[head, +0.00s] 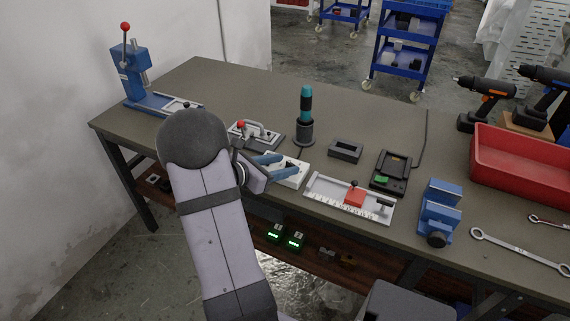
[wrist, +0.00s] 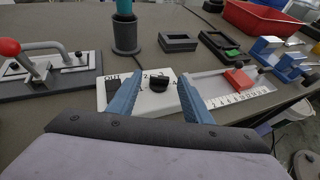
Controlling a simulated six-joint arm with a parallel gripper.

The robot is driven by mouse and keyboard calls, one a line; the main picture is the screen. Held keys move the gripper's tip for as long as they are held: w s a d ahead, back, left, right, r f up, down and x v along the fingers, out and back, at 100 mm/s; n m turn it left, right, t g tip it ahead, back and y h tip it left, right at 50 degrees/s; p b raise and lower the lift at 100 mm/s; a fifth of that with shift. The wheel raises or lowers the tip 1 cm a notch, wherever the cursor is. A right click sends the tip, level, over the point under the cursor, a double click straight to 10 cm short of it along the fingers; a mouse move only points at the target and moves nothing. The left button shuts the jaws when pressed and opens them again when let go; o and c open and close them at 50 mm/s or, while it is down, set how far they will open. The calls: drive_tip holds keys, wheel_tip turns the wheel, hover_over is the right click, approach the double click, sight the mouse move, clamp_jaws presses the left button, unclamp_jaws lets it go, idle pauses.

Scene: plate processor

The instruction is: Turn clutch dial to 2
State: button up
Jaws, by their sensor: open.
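A white box with a black dial knob (wrist: 158,84) and printed digits around it is in the middle of the wrist view. The word OUT is printed at the box's left, beside a dark patch. In the head view the white box (head: 273,160) is partly covered by my gripper (head: 289,163). My gripper's two blue fingers (wrist: 160,80) are apart, one to each side of the knob in the wrist view, with nothing held. I cannot tell whether they touch the box or how high above it they are. The knob's exact setting is too small to read.
A teal screwdriver (head: 306,103) stands upright in a dark holder just behind the box. A red-knobbed toggle clamp (head: 255,134) is to the left. A ruler fixture with a red block (head: 354,197) is close on the right. The bench's back middle (head: 240,90) is clear.

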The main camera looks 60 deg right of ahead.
drive_tip(key=shift+s+d+f, duration=0.25)
drive_tip(key=shift+d, duration=0.35)
drive_tip(key=c, duration=1.1)
drive_tip(key=shift+o, duration=0.2)
drive_tip(key=shift+w+m+g+p, duration=0.1)
drive_tip(key=shift+m+g+p, duration=0.2)
drive_tip(key=shift+g+p, duration=0.1)
drive_tip(key=shift+w+d+m+g+y+p, duration=0.15)
drive_tip(key=shift+m+g+y+p, duration=0.15)
drive_tip(key=shift+m+g+y, duration=0.25)
drive_tip(key=shift+w+m+g+y+p, duration=0.1)
drive_tip(key=shift+m+g+y+p, duration=0.25)
drive_tip(key=shift+m+g, duration=0.3)
drive_tip(key=shift+w+d+m+g+y, duration=0.1)
drive_tip(key=shift+d+m+g+y, duration=0.05)
drive_tip(key=shift+m+g+y, duration=0.7)
drive_tip(key=shift+w+d+m+g+y, duration=0.1)
drive_tip(key=shift+m+g+y, duration=0.55)
drive_tip(key=shift+m+y, duration=0.3)
drive_tip(key=shift+m+g, duration=0.3)
drive_tip(key=shift+m, duration=0.1)
